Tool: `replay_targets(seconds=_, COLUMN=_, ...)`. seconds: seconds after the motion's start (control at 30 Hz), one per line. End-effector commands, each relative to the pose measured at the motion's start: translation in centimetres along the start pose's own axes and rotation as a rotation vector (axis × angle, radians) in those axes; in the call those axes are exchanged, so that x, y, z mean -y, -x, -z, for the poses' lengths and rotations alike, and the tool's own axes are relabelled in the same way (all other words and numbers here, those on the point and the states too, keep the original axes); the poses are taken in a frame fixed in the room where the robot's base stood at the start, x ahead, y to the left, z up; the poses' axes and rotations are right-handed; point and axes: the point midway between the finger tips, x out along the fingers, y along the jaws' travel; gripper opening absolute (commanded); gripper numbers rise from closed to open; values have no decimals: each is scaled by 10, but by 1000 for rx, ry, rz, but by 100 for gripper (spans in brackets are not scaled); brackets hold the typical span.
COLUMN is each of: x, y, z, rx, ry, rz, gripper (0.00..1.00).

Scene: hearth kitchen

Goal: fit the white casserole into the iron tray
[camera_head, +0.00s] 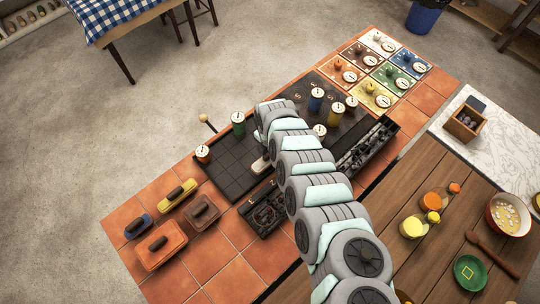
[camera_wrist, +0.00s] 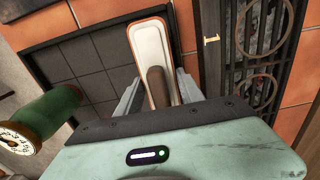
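The white casserole (camera_wrist: 150,48) is long, with an orange rim and a brown bar handle (camera_wrist: 157,88). In the wrist view it lies between the two fingers of my gripper (camera_wrist: 158,88), which sit close along its sides. It overlaps the far rim of the dark gridded iron tray (camera_wrist: 88,58). Its height above the tray is hard to judge. In the head view the casserole (camera_head: 261,164) shows as a small pale patch over the right part of the iron tray (camera_head: 225,165), left of my arm. My gripper is hidden behind the arm there.
Orange, brown, yellow and blue casseroles (camera_head: 160,245) sit on the tiles left of the tray. More canisters (camera_head: 316,98) and coloured cards stand farther back.

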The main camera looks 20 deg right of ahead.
Motion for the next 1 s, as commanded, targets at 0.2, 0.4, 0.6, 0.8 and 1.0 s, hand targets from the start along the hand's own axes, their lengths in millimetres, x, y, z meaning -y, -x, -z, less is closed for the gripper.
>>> replay_targets(seconds=0.2, x=0, y=0, z=0, rx=0, ry=0, rz=0, gripper=64)
replay_targets(seconds=0.4, x=0, y=0, z=0, rx=-1, ry=0, rz=0, gripper=64)
replay_targets(seconds=0.6, x=0, y=9, z=-1, rx=0, ry=-1, rz=-1, gripper=64)
replay_targets(seconds=0.8, x=2, y=37, z=-3, rx=3, ry=0, rz=3, gripper=64)
replay_targets(seconds=1.0, x=2, y=72, z=-3, rx=4, ry=-1, rz=2, gripper=64)
